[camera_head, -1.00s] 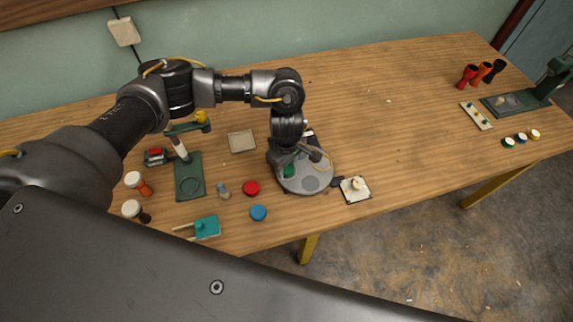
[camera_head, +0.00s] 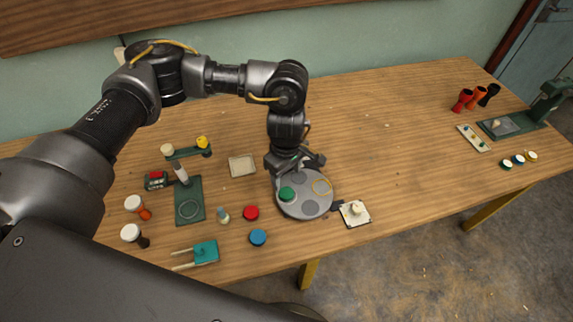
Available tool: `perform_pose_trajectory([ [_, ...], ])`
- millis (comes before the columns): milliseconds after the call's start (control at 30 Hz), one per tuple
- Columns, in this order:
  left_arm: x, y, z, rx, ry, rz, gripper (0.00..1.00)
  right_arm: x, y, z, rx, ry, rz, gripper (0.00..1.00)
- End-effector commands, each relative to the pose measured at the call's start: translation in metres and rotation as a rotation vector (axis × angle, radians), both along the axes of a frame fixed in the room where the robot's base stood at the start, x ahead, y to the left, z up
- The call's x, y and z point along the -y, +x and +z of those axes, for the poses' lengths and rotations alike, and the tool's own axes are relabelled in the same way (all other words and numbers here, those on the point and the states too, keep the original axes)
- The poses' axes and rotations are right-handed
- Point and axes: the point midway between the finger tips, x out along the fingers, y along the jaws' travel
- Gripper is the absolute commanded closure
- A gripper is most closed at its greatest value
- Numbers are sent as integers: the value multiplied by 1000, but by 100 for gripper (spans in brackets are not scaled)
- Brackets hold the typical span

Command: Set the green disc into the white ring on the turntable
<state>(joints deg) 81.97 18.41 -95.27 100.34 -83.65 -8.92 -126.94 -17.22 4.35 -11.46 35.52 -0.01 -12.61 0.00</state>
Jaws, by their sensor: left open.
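The grey turntable (camera_head: 305,208) stands near the table's front edge, with a yellow ring and several darker round spots on top. The green disc (camera_head: 287,194) lies on the turntable's left part. The white ring does not show clearly; I cannot tell whether the disc sits exactly within it. My left gripper (camera_head: 292,172) is open, just behind and above the green disc, and seems apart from it. My right gripper is not in view.
A red disc (camera_head: 251,213) and a blue disc (camera_head: 258,237) lie left of the turntable. A small white board (camera_head: 354,213) is at its right. A square tray (camera_head: 242,166) and a green stand (camera_head: 189,202) are further left. The table's middle right is clear.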

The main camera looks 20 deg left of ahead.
Motion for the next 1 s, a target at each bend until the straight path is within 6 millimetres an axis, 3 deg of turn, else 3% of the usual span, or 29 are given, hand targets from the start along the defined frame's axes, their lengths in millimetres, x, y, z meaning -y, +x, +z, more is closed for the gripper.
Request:
perform_pose_trajectory([
  [100,0,1,20,3,1,-2,39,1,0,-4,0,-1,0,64],
  [300,0,0,38,0,1,-1,39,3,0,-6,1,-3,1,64],
  [1000,0,-1,40,-2,1,0,39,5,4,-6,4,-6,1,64],
])
